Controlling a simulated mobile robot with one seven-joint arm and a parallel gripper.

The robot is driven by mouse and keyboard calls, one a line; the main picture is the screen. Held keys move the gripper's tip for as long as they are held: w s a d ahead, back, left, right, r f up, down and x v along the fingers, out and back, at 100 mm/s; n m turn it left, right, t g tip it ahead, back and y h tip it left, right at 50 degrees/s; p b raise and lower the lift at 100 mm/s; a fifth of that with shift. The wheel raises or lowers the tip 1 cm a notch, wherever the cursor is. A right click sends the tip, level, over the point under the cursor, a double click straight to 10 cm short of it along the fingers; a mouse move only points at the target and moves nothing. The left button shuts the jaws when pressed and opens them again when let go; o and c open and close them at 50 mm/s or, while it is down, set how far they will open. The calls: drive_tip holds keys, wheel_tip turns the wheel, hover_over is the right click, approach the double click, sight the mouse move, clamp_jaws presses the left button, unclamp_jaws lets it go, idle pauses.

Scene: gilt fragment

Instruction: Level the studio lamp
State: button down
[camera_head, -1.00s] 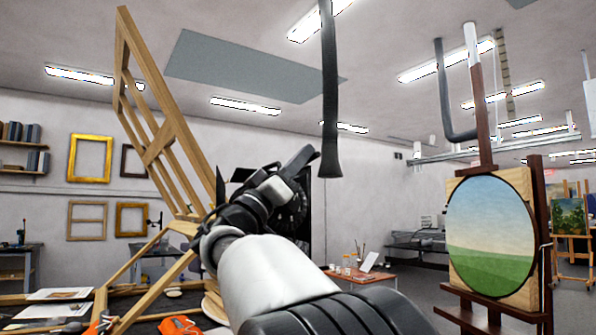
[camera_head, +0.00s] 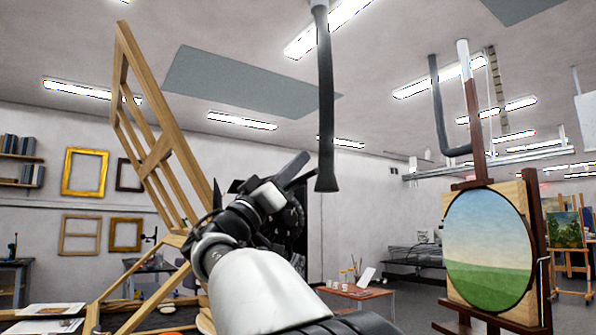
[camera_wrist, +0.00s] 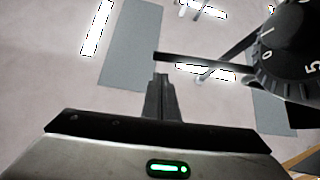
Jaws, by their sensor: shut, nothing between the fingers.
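The studio lamp appears to be the black round body (camera_head: 292,215) behind my wrist in the head view, partly hidden by my arm. In the wrist view, a black dial (camera_wrist: 290,55) with white numbers fills the upper right, and a thin dark bar (camera_wrist: 195,61) reaches left from it. My gripper (camera_wrist: 163,78) is shut and empty. Its fingertips show just below the bar's left end; I cannot tell if they touch it. The lamp's tilt is hard to judge.
A tall wooden frame (camera_head: 150,130) leans at the left of my arm. A dark hanging hose (camera_head: 326,110) ends above and right of the lamp. An easel with a round landscape painting (camera_head: 488,250) stands at the right. A low table (camera_head: 357,291) stands behind.

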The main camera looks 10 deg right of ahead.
drive_tip(key=a+r+b+v, duration=0.1)
drive_tip(key=b+v, duration=0.1)
drive_tip(key=v, duration=0.8)
drive_tip(key=s+d+f+n+g+y, duration=0.1)
drive_tip(key=d+f+n+g+y, duration=0.15)
drive_tip(key=d+f, duration=0.4)
drive_tip(key=s+d+f+n+g+y, duration=0.1)
drive_tip(key=d+f+y, duration=0.25)
drive_tip(key=d, duration=0.55)
drive_tip(key=s+d+f+n+g+y, duration=0.1)
drive_tip(key=s+d+f+y, duration=0.15)
drive_tip(key=f, duration=0.45)
drive_tip(key=s+d+f+n+g+y, duration=0.2)
drive_tip(key=s+d+f, duration=0.1)
drive_tip(key=f, duration=0.3)
drive_tip(key=s+a+f+n+g+y, duration=0.2)
drive_tip(key=s+f+y, duration=0.3)
drive_tip(key=s+f, duration=0.55)
drive_tip(key=s+a+f+n+y, duration=0.1)
drive_tip(key=s+a+f+y, duration=0.7)
drive_tip(key=a+f, duration=0.4)
wheel_tip(320, 180, up, 22)
drive_tip(key=s+p, duration=0.1)
drive_tip(key=p, duration=2.3)
drive_tip(key=shift+t, duration=0.35)
